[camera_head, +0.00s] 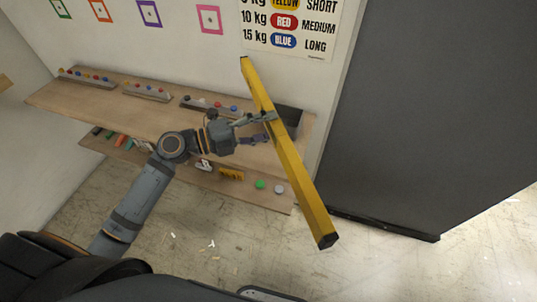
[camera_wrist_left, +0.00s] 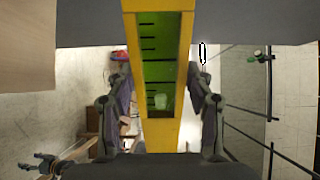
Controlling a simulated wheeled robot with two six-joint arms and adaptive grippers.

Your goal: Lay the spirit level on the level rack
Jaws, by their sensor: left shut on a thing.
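The spirit level is a long yellow bar (camera_head: 297,180) with dark end caps. It is held in the air, tilted, its upper end near the wall chart and its lower end toward me at the right. My left gripper (camera_head: 270,128) is shut on it around the upper middle. In the left wrist view the yellow bar (camera_wrist_left: 159,133) runs between the two fingers of the left gripper (camera_wrist_left: 159,85), with a green recessed window facing the camera. I cannot make out the level rack for certain.
A wooden shelf (camera_head: 60,98) along the wall carries grey strips with coloured knobs and a dark box (camera_head: 288,118) behind the bar. A lower shelf (camera_head: 210,182) holds small coloured items. A large dark panel (camera_head: 420,110) stands at the right. The floor in front is mostly clear.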

